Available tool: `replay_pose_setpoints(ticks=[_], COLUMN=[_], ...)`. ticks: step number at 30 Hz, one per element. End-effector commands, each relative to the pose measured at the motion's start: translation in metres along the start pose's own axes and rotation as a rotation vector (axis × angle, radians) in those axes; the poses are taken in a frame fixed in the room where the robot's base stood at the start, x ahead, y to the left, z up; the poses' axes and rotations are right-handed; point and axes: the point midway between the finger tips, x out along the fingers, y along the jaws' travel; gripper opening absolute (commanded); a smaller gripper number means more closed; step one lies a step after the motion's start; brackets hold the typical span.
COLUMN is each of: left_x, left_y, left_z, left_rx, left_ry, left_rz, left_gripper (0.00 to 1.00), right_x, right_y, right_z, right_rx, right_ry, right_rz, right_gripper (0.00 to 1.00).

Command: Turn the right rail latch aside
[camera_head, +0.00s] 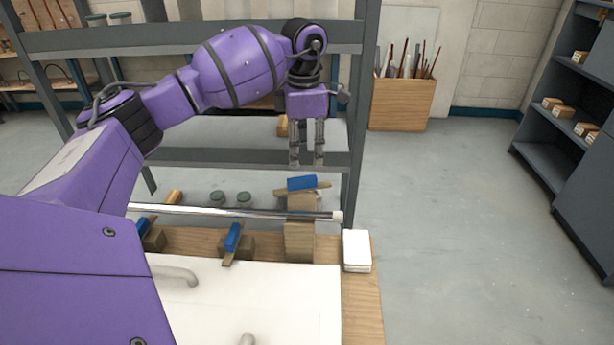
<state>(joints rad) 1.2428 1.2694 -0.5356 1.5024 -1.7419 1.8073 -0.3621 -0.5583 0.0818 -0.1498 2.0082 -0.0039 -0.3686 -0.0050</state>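The right rail latch (302,183), a tan bar with a blue grip, lies crosswise on top of a tall tan block near the right end of a shiny metal rail (225,211). My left gripper (307,163) points down just above this latch, its two fingers apart with an empty gap between them. The fingertips look close to the blue grip, but I cannot tell whether they touch it. Another blue latch (232,238) sits on a lower block further left, with its bar pointing toward the front. A further blue latch is partly hidden by my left arm. My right gripper is not in view.
A white board (270,300) with grey handles lies on the wooden bench. A white stack (356,250) stands at the bench's right edge. A grey shelf frame (362,110) rises behind. Open floor lies to the right, before a dark shelf (545,150).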

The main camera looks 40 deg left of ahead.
Motion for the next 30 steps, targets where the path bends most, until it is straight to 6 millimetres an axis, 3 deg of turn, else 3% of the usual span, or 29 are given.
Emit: replay_pose_setpoints(ticks=[7, 19, 30], left_x=[0.011, 0.069, 0.078], left_y=[0.000, 0.000, 0.000], left_z=[-0.002, -0.002, -0.001], left_rx=[-0.098, -0.094, -0.093], left_ry=[0.005, 0.003, 0.002], left_rz=[-0.001, -0.001, 0.001], left_gripper=[0.34, 0.34, 0.34], right_x=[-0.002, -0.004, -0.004], right_y=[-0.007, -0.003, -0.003], right_z=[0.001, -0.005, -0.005], right_rx=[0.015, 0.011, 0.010], right_ry=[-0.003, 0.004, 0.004], right_rz=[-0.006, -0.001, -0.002], right_gripper=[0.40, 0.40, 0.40])
